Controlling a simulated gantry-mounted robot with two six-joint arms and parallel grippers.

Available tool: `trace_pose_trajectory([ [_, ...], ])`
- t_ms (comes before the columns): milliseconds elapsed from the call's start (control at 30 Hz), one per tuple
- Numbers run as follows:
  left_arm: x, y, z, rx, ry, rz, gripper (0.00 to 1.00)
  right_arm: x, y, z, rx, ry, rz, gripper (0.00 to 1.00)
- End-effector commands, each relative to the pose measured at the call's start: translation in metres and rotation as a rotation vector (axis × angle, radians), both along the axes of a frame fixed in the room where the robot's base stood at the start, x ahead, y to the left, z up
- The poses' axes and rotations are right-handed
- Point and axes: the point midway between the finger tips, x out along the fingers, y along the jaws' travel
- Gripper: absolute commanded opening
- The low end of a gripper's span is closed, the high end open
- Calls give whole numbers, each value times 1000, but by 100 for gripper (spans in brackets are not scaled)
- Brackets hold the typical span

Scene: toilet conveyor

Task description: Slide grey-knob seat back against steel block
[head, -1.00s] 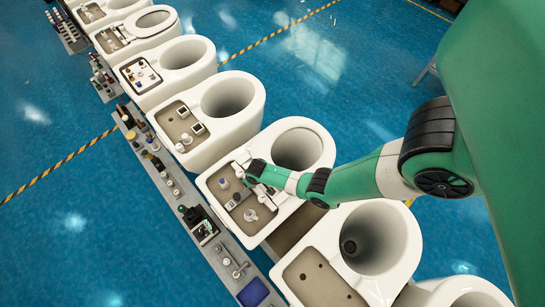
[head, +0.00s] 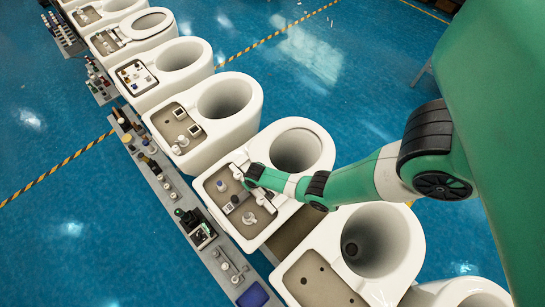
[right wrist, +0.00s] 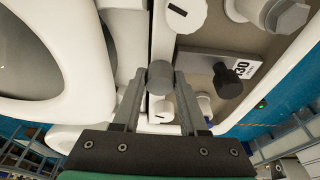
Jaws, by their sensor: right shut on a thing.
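My right gripper (right wrist: 157,95) is shut on a grey cylindrical knob (right wrist: 160,78) in the right wrist view. A steel block (right wrist: 205,62) with a black knob and a printed number label lies to the right of the grey knob, with a visible gap between them. In the head view my right gripper (head: 248,184) reaches into the tank recess of the white toilet (head: 293,127); the arm hides the grey knob there. The part under the knob is largely hidden by the fingers. My left gripper is not in view.
White round fittings (right wrist: 187,14) and a large hex-shaped grey part (right wrist: 287,18) stand close around the knob. In the head view several toilets stand in a row, with a grey parts rail (head: 178,185) along their left. Blue floor is free beyond.

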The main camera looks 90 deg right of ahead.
Motion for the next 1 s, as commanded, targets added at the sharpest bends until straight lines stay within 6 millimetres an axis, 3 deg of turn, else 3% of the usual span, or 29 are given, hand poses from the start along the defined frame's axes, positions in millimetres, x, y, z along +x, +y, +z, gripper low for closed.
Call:
trace_pose_trajectory([
  [1000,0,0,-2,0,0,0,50,10,9,0,1,-2,1,0],
])
